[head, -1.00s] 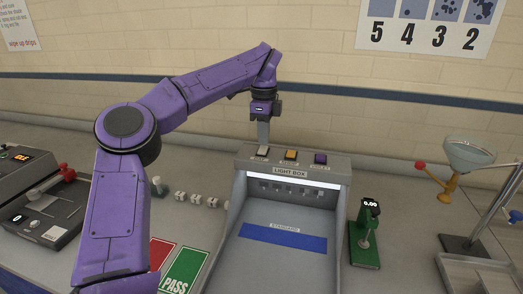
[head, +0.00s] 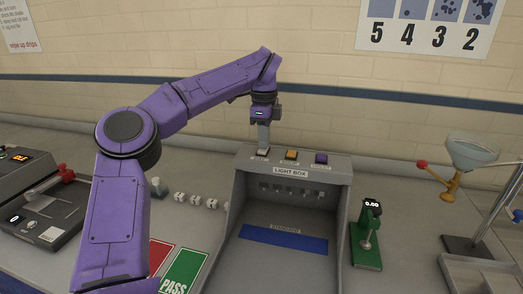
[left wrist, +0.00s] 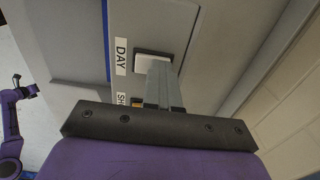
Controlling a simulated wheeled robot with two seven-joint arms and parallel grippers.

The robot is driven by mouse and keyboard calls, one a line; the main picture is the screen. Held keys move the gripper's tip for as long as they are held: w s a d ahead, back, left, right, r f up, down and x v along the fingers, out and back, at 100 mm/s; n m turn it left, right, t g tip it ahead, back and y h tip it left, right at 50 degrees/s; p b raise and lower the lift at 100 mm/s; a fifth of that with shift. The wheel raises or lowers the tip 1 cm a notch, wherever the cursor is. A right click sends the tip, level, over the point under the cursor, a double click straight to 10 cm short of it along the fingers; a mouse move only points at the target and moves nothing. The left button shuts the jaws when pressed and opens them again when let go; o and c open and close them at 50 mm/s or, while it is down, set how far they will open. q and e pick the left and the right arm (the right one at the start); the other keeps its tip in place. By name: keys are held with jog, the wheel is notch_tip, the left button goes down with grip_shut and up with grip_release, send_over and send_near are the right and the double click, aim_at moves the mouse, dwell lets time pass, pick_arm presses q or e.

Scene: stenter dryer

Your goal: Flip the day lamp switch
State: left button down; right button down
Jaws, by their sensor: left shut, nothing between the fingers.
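The light box (head: 290,172) stands on the bench with a row of switches on its top. The day lamp switch is the white one at the left end; in the left wrist view the white switch (left wrist: 152,64) sits beside its "DAY" label (left wrist: 121,57). My left gripper (head: 263,147) points straight down over this switch, fingers shut and empty. In the left wrist view its fingertips are at the switch's edge and seem to touch it. The fingers partly hide the switch. The inside of the light box is dark. My right gripper cannot be made out.
An orange switch (head: 291,155) and a purple switch (head: 321,158) sit to the right of the day switch. A green gauge (head: 368,240) stands right of the box, and a funnel stand (head: 470,155) is farther right. Small white dice-like blocks (head: 195,200) lie left of the box.

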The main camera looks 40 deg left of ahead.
pick_arm(q)
notch_tip(320, 180, up, 7)
jog(key=p, duration=0.5)
jog(key=shift+f, duration=0.1)
dwell(0.5)
